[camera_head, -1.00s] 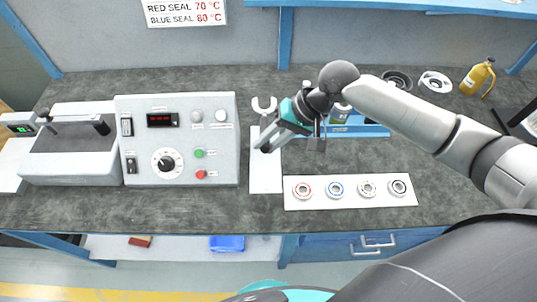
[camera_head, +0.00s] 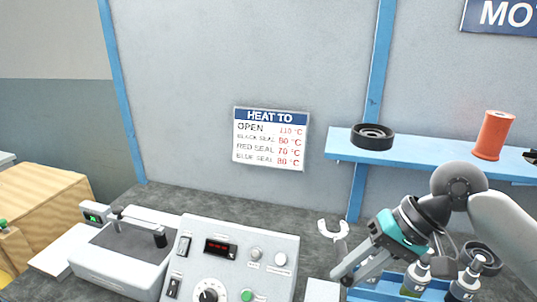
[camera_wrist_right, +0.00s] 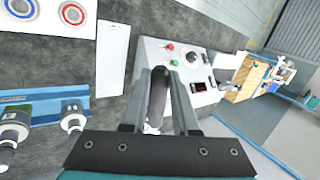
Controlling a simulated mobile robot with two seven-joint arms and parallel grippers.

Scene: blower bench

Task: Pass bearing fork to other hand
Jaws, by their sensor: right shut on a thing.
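The bearing fork (camera_head: 333,230) has a pale, open C-shaped head that shows just beyond my right gripper (camera_head: 345,276) in the head view. My right gripper is shut on its dark handle (camera_wrist_right: 157,97), which sits between the two fingers in the right wrist view. The fork is held above the bench, left of the bottles. Part of the handle is hidden by the fingers and wrist. My left gripper is in neither current view.
The heater control box (camera_head: 240,256) and the grey flat device (camera_head: 118,262) stand to the left. Bottles (camera_head: 466,277) stand right of the gripper. A blue shelf (camera_head: 410,157) carries a black ring (camera_head: 372,137) and an orange spool (camera_head: 492,135). A heating sign (camera_head: 269,139) hangs on the wall.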

